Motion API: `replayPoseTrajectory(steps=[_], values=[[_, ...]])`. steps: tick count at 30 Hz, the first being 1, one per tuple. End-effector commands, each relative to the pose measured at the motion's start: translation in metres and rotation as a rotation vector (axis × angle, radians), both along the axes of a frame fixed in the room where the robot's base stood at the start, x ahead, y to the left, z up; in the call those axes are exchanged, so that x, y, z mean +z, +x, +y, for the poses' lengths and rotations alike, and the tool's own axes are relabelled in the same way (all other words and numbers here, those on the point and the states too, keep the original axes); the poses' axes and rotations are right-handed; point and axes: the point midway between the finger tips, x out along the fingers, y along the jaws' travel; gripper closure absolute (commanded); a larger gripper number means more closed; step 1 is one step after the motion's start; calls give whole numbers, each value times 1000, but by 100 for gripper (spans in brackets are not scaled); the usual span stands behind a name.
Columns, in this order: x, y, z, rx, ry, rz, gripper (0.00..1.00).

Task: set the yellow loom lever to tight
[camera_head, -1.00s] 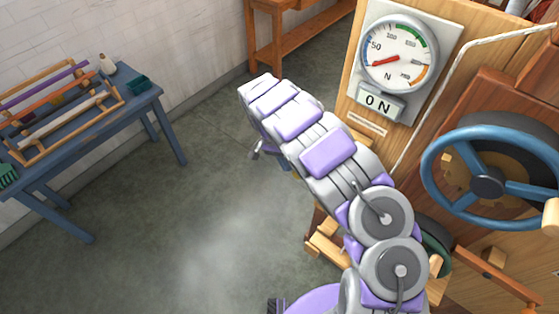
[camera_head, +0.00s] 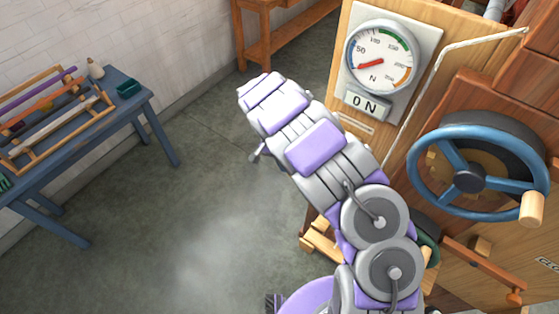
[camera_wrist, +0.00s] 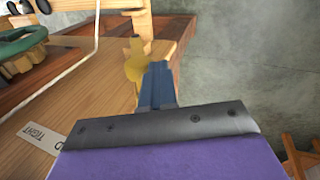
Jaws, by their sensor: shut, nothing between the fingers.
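The yellow lever (camera_wrist: 136,70) shows in the wrist view on the edge of a wooden panel, just left of my fingertips. My gripper (camera_wrist: 158,70) has its blue fingers together with nothing between them. The fingers overlap the lever's right side in the picture; I cannot tell whether they touch it. A white label reading TIGHT (camera_wrist: 40,136) lies on the panel at lower left, with part of another letter beside it cut off by my wrist. In the head view my arm hides the lever.
A blue table (camera_head: 130,104) with a small loom frame stands at left. A wooden bench (camera_head: 258,48) stands at the back. The floor between is clear.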

Motion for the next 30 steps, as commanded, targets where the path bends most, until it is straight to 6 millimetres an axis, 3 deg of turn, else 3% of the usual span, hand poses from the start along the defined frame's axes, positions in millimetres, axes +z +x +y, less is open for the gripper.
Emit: replayPoseTrajectory(steps=[21,30], values=[[30,-37,-50,-8,112,-95,100],[31,-42,-54,-5,113,-95,100]])
